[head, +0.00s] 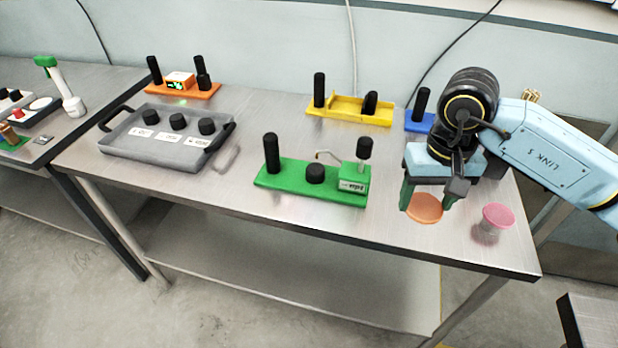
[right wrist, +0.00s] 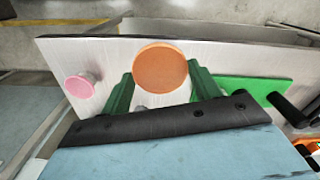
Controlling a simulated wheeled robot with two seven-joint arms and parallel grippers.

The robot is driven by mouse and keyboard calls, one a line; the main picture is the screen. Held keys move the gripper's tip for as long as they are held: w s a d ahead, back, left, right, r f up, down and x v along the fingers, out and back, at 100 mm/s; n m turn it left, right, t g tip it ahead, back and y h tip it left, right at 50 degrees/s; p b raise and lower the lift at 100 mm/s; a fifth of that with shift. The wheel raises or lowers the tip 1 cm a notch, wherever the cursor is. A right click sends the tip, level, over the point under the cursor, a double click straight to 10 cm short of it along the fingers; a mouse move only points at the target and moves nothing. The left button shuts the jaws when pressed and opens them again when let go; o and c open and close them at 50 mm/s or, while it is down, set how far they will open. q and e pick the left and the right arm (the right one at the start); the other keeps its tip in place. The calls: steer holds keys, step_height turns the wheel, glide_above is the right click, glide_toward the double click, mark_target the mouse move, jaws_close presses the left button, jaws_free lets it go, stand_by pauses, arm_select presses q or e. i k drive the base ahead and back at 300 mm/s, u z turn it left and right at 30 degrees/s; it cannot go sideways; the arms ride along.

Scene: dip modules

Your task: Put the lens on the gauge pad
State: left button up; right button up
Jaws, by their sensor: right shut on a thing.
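My right gripper (head: 428,200) is shut on an orange round disc (head: 425,209), which looks like the lens. In the right wrist view the orange disc (right wrist: 160,67) sits between the two green fingers. It is over the right part of the table; I cannot tell whether it touches the tabletop. A green base (head: 271,181) stands left of my gripper. It carries a black post, a round black pad (head: 315,173) that may be the gauge pad, and a labelled green box (head: 353,184) with a bent metal arm. Nothing lies on the black pad. My left gripper is not in view.
A pink-topped piece (head: 497,216) stands right of my gripper, near the table's front edge. A grey tray (head: 150,150) with black knobs is at the left. Orange (head: 182,90), yellow (head: 347,108) and blue (head: 418,121) bases stand along the back.

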mark_target(315, 169)
steer(key=u, duration=2)
steer(key=k, duration=0.8)
steer(key=z, duration=0.85)
steer(key=i, duration=1)
